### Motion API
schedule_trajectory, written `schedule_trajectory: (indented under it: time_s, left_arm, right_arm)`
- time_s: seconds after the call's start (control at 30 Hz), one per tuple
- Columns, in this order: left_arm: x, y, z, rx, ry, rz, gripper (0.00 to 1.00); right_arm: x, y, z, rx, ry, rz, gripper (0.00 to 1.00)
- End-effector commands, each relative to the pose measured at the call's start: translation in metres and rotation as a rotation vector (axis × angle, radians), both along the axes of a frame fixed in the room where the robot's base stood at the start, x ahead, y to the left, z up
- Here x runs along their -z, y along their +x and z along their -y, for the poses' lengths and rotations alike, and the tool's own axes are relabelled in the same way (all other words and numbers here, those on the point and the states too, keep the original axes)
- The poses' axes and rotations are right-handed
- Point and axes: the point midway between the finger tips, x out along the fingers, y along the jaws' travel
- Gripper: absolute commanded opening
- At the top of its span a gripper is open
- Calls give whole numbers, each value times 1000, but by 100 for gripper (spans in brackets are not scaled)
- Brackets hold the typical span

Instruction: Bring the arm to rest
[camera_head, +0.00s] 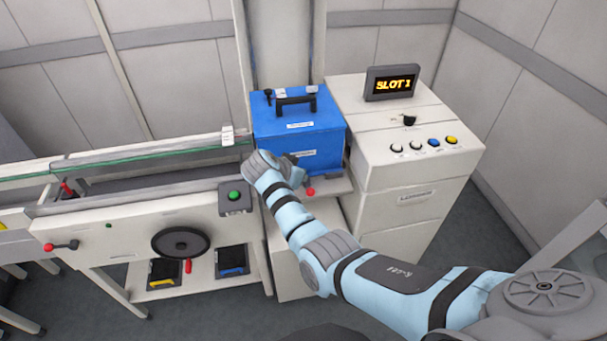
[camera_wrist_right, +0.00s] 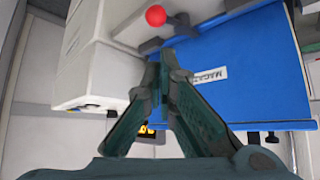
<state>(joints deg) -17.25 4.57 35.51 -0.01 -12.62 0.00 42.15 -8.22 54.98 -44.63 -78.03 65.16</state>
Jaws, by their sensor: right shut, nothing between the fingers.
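My right arm (camera_head: 395,285) comes in from the right in the head view and reaches to the front of a blue box. My right gripper (camera_head: 296,160) is at the front of that box, partly hidden by its own wrist. In the right wrist view the fingers of my right gripper (camera_wrist_right: 167,62) meet at the tips with nothing between them. The blue box (camera_head: 290,130) has a dark top handle and a front label; its blue face (camera_wrist_right: 250,65) lies behind the fingers. I cannot tell whether the fingertips touch it. My left gripper is not in view.
A red knob (camera_head: 310,192) sits just below my gripper, at the shelf under the box. A white cabinet (camera_head: 415,165) with several buttons and a display (camera_head: 391,83) reading "SLOT 1" stands right.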

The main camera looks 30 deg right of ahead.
Motion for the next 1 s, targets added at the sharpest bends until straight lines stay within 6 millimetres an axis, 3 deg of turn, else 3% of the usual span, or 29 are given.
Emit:
schedule_trajectory:
  time_s: [0.37, 0.43, 0.5, 0.53, 0.57, 0.6, 0.67, 0.7, 0.77, 0.8, 0.87, 0.9, 0.97, 1.0]
  left_arm:
    - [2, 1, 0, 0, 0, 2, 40]
    - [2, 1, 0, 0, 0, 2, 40]
    - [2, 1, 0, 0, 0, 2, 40]
    - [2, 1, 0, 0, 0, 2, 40]
    - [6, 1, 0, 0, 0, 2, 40]
    - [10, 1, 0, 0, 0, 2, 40]
    - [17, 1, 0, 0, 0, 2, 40]
    - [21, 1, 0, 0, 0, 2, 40]
    - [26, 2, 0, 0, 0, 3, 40]
    - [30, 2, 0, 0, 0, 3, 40]
    - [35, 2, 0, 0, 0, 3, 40]
    - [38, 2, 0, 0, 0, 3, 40]
    - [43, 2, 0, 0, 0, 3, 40]
    - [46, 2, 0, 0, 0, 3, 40]
  right_arm:
    - [1, 1, 0, -15, -7, -10, 0]
    - [-1, 12, -5, -117, -31, -19, 0]
    - [4, 40, -29, -361, -42, -12, 0]
    - [16, 51, -43, -502, -49, -8, 0]
    - [46, 48, -53, -625, -50, -22, 0]
    - [88, 35, -62, -743, -46, -44, 0]
    - [150, 4, -69, -871, -35, -75, 0]
    - [189, -23, -71, -931, -24, -96, 0]
    - [241, -68, -70, -992, -4, -131, 0]
    - [272, -101, -67, -1020, 9, -156, 0]
    - [315, -154, -61, -1043, 35, -199, 0]
    - [340, -191, -56, -1050, 55, -234, 0]
    - [373, -250, -47, -1047, 89, -289, 0]
    - [392, -291, -40, -1037, 114, -330, 0]
